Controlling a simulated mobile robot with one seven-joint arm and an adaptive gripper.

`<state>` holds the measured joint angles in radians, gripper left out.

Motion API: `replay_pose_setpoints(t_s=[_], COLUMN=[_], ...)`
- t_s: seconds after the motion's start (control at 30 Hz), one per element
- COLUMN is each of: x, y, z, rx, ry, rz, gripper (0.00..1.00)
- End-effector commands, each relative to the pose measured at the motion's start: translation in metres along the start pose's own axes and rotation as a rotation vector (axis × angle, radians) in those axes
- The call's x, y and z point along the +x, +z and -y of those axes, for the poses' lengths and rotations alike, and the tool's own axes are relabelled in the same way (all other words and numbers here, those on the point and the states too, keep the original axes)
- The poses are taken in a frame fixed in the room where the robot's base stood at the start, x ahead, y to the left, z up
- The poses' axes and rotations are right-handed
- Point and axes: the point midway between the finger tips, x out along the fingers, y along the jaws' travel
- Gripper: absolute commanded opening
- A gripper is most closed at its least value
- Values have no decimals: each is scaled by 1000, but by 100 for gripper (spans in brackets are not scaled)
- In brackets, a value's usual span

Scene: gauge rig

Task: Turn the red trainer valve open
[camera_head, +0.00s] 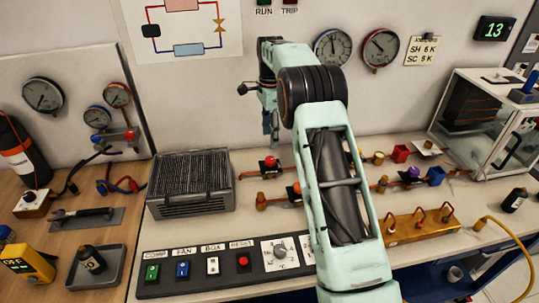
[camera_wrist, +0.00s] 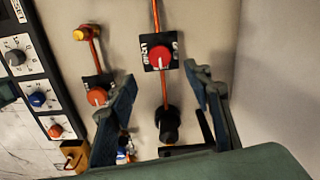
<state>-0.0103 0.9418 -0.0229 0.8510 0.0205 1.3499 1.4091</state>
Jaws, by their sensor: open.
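A red valve knob (camera_head: 269,163) sits on a copper pipe on the bench, right of the finned black unit. In the wrist view the red knob (camera_wrist: 159,56) is on a square black plate with white lettering, and a white mark shows on it. An orange-red knob (camera_head: 294,190) sits on another pipe nearer the front; it also shows in the wrist view (camera_wrist: 97,97). My gripper (camera_head: 271,138) is above and behind the red knob. In the wrist view my gripper (camera_wrist: 161,78) is open and empty, its fingers spread below the red knob, apart from it.
The finned unit (camera_head: 190,190) stands left of the valves. A switch panel (camera_head: 225,268) lies along the front. A brass manifold (camera_head: 418,226) with red hooks and a clear case (camera_head: 490,120) are at right. My arm hides part of the bench middle.

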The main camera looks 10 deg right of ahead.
Motion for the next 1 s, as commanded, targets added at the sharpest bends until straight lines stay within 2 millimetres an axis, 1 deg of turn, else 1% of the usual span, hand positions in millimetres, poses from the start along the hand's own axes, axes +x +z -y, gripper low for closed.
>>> replay_pose_setpoints(t_s=[0.3, 0.4, 0.5, 0.67, 0.93, 1.0], x=[59, 75, 86, 96, 97, 97], y=[0, 0, 0, 0, 0, 0], z=[-1, -1, -1, 0, 0, 0], rx=[-2, -2, -2, -2, -3, -3], ry=[3, 2, 1, 0, -1, -1], rz=[0, -1, -1, -1, -1, -1], gripper=[46, 46, 46, 46, 46, 38])
